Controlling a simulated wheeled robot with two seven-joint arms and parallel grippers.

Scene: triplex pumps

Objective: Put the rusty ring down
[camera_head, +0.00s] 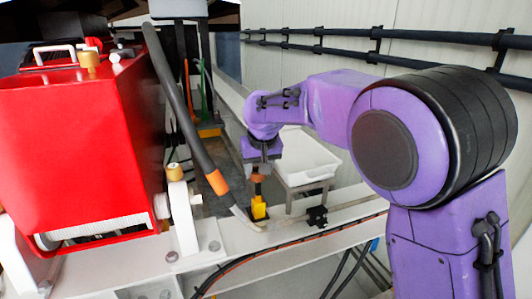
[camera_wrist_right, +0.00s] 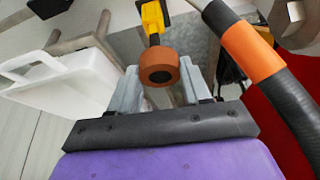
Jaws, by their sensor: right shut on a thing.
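The rusty ring (camera_wrist_right: 158,68), an orange-brown ring with a dark centre, sits between the two grey fingers of my right gripper (camera_wrist_right: 158,76) in the right wrist view. The fingers are shut on it from both sides. In the head view my right gripper (camera_head: 257,170) points down over the white beam, and the ring is a small brown patch (camera_head: 257,178) at the fingertips. A yellow and black fitting (camera_head: 259,207) is just below it on the beam; whether the ring touches it I cannot tell. My left gripper is not in view.
A black hose with an orange band (camera_head: 217,182) hangs just left of my gripper. The red pump (camera_head: 80,150) fills the left. A white tray (camera_head: 300,155) stands behind on a frame. A small black clamp (camera_head: 317,215) and cables run along the white beam (camera_head: 355,208).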

